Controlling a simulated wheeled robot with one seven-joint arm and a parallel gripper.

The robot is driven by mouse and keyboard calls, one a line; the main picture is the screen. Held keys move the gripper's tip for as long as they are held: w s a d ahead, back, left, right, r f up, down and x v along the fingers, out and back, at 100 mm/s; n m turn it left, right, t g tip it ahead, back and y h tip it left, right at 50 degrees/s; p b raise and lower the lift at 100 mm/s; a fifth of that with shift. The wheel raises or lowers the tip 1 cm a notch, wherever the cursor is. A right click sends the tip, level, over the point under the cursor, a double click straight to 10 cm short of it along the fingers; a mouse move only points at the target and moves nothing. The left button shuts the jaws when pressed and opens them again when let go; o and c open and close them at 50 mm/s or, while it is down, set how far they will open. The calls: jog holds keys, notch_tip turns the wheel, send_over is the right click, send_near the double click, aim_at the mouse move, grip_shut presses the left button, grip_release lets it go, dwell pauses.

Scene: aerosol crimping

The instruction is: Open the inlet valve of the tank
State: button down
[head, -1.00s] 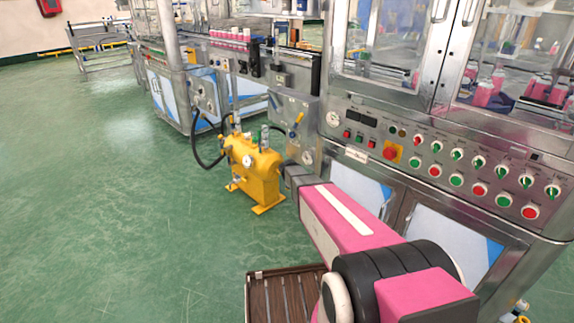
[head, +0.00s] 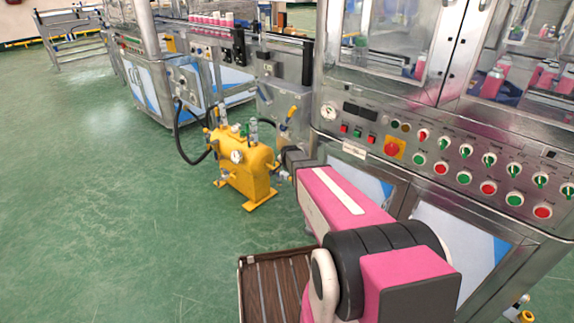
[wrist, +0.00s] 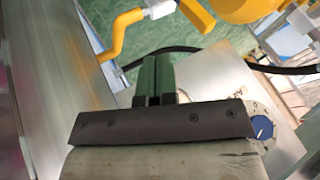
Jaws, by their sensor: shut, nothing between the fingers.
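The yellow tank (head: 243,172) stands on the green floor left of the machine. It has a round gauge on its front and small valves and fittings on top and at its sides. I cannot tell which one is the inlet valve. In the wrist view, my gripper (wrist: 155,68) is shut and empty, with its dark green fingers together. A yellow bent handle (wrist: 112,38) is left of and beyond the fingertips, apart from them. Part of a yellow body (wrist: 245,8), probably the tank, shows at the top right.
The steel machine with its button panel (head: 460,165) stands close on the right. A yellow-handled valve (head: 289,116) is on its steel side. A black hose (head: 178,140) loops left of the tank. A dial with a blue centre (wrist: 262,128) is near my gripper. Open floor lies left.

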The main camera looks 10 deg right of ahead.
jog(key=w+a+f, duration=0.2)
jog(key=w+f, duration=0.2)
jog(key=w, duration=0.2)
jog(key=shift+a+f, duration=0.1)
jog(key=shift+a, duration=0.05)
